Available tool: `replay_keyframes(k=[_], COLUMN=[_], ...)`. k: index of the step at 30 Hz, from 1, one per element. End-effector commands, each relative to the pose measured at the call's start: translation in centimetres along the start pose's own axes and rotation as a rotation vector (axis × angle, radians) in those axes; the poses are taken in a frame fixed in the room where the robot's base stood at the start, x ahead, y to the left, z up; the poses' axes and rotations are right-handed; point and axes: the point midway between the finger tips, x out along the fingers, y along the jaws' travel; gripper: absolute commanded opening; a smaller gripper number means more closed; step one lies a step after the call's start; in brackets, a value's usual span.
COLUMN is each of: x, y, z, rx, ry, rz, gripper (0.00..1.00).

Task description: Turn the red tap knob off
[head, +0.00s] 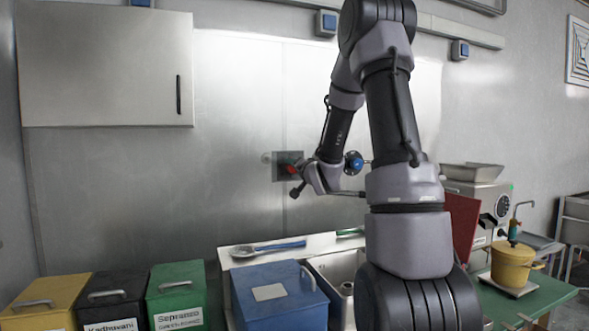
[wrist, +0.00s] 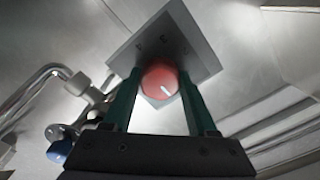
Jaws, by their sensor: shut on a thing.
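The red tap knob (wrist: 160,78) sits on a square grey wall plate (wrist: 203,58), and it shows as a small red patch in the head view (head: 291,170). A short white mark on the knob's face points down and slightly right in the wrist view. My gripper (wrist: 160,84) is shut on the knob, with one green finger on each side of it. In the head view my gripper (head: 300,171) reaches leftward to the plate and hides part of the knob.
A blue knob (head: 353,163) on the tap pipework is close to my wrist. Below are a sink (head: 338,270) and a blue bin (head: 277,300). Green, black and yellow bins stand to the left. A yellow pot (head: 512,266) is at right. The wall left of the plate is clear.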

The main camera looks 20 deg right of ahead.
Motion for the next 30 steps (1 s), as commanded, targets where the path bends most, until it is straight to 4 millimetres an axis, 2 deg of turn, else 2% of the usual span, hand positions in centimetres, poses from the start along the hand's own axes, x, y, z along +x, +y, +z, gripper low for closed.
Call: replay_keyframes(k=[15, 16, 18, 30], x=[-0.02, -0.02, -0.02, -0.56], y=[0.09, 0.09, 0.08, 0.04], z=[-0.02, -0.02, -0.02, -0.03], rx=[0.023, 0.023, 0.022, 0.02], ry=[0.001, 0.001, 0.001, 0.0], rz=[0.002, 0.002, 0.002, 0.001], gripper=[0.02, 0.62, 0.88, 0.88])
